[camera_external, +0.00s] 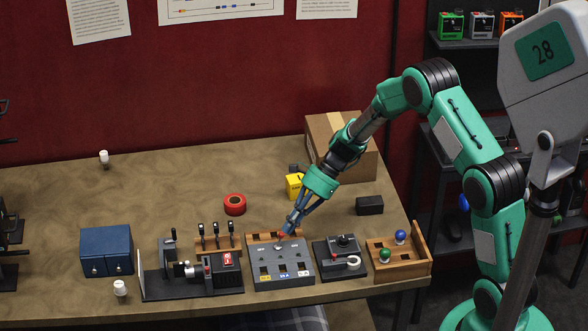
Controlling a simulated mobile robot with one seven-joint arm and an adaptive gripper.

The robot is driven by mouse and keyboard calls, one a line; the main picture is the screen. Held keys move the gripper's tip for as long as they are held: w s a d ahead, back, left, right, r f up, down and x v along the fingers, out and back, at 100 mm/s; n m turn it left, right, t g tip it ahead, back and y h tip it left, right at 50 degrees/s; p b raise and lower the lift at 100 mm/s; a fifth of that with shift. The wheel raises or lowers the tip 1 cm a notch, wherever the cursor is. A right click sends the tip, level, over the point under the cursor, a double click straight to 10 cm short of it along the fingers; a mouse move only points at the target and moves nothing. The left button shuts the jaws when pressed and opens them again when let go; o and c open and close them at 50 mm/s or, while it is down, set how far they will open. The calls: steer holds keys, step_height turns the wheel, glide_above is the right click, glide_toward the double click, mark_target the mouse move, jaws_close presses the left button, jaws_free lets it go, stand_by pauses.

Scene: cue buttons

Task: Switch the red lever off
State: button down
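My gripper (286,234) points down and to the left, its blue-and-black fingers over the back part of the grey switch panel (295,281). The fingertips look close together, but the view is too small to show whether they are open or shut. A small reddish-orange spot shows at the fingertips; I cannot tell what it is. The panel has small toggles and labels along its front edge. No red lever can be made out clearly. A small upright red part (207,271) and a red block (227,260) show on the black machine left of the panel.
A row of black-handled levers (216,237) stands behind the black machine. A black box with a knob (343,242) and a wooden tray (416,268) with green and blue balls lie right of the panel. Red tape (235,204), a yellow object (294,186) and a cardboard box (357,165) are behind.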

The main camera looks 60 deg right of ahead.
steer(key=shift+w+a+r+m+g+h+p, duration=0.1)
steer(key=shift+w+a+r+g+h+p, duration=0.3)
steer(key=shift+p, duration=0.9)
steer(key=shift+w+a+m+g+h+p, duration=0.15)
steer(key=shift+g+h+p, duration=0.4)
steer(key=shift+p, duration=0.8)
steer(key=shift+w+a+r+m+g+h+p, duration=0.1)
steer(key=shift+w+a+r+g+h+p, duration=0.35)
steer(key=shift+p, duration=0.85)
steer(key=shift+s+d+f, duration=0.1)
steer(key=shift+s+f, duration=0.1)
steer(key=shift+f, duration=0.2)
steer(key=shift+d, duration=0.1)
steer(key=shift+r, duration=0.1)
steer(key=shift+r+p, duration=0.3)
steer(key=shift+r, duration=0.45)
